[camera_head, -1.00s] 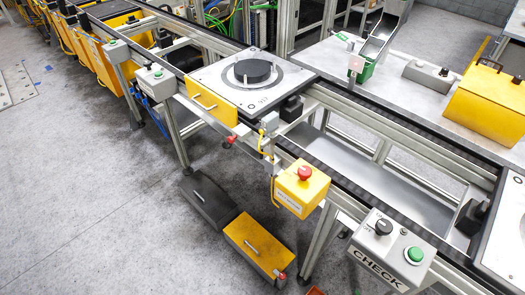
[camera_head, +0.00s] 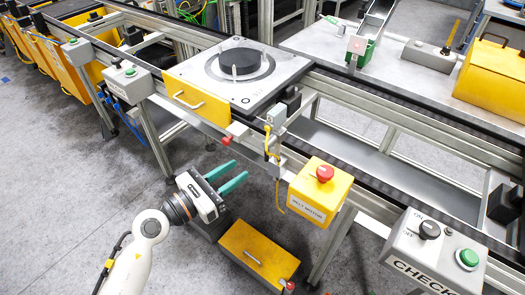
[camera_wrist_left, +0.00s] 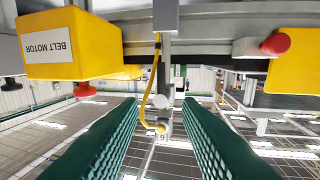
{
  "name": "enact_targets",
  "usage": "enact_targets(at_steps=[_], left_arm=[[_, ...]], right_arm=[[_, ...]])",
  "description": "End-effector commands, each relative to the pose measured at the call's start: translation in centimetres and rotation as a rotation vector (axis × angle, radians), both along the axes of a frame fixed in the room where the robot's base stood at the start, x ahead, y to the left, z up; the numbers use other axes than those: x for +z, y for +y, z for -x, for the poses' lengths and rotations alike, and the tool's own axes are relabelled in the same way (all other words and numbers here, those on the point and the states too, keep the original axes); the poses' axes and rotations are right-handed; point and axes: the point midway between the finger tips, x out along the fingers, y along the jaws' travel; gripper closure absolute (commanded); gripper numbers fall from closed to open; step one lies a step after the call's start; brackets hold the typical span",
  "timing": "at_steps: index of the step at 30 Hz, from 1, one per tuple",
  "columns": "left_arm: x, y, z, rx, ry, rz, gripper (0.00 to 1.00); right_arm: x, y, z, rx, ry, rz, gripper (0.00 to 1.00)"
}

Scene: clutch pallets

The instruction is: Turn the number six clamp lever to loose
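A red-knobbed lever (camera_head: 228,139) sticks out from the conveyor's front rail, below the pallet (camera_head: 184,74) that bears a black round disc (camera_head: 239,62). A red knob, seemingly the same one, shows at upper right in the left wrist view (camera_wrist_left: 276,43). No number six is readable on it. My left gripper (camera_head: 236,173) is open and empty, below and in front of the red knob, not touching it. Its two green fingers stand wide apart in the left wrist view (camera_wrist_left: 161,103). My right gripper is not in view.
A yellow belt motor box (camera_head: 319,194) with a red button hangs right of the gripper. A grey bracket with a yellow cable (camera_head: 268,145) stands between knob and box.

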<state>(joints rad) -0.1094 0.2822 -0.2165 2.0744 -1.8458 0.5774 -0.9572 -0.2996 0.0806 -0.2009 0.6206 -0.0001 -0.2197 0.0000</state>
Motion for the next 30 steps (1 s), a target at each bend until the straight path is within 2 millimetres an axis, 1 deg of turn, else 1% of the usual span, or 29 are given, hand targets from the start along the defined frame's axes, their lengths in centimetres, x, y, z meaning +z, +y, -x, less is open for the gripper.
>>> enact_targets(at_steps=[1, 6, 9, 12, 18, 26, 29, 30], left_arm=[[0.4, -0.8, -0.9, 0.002, -0.001, 0.005, 0.68], [0.3, -3.4, -3.3, 0.002, 0.002, 0.006, 0.68], [0.3, -4.7, -4.4, 0.001, 0.002, 0.006, 0.68], [0.1, -5.6, -5.3, 0.002, 0.002, 0.005, 0.68], [0.0, -6.6, -6.1, 0.002, 0.003, 0.004, 0.68], [0.0, -6.6, -6.2, 0.002, 0.004, 0.003, 0.68], [0.0, -6.6, -6.2, 0.002, 0.004, 0.003, 0.83], [0.0, -6.6, -6.2, 0.002, 0.004, 0.003, 0.9]], right_arm=[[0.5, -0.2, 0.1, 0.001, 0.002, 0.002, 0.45], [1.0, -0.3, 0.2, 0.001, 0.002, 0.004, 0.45], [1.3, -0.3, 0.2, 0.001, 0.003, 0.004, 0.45], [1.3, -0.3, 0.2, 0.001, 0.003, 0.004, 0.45], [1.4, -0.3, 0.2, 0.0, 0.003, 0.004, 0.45], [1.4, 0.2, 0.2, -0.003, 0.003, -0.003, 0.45], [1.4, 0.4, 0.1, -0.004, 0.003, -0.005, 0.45], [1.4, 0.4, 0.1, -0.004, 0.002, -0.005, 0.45]])
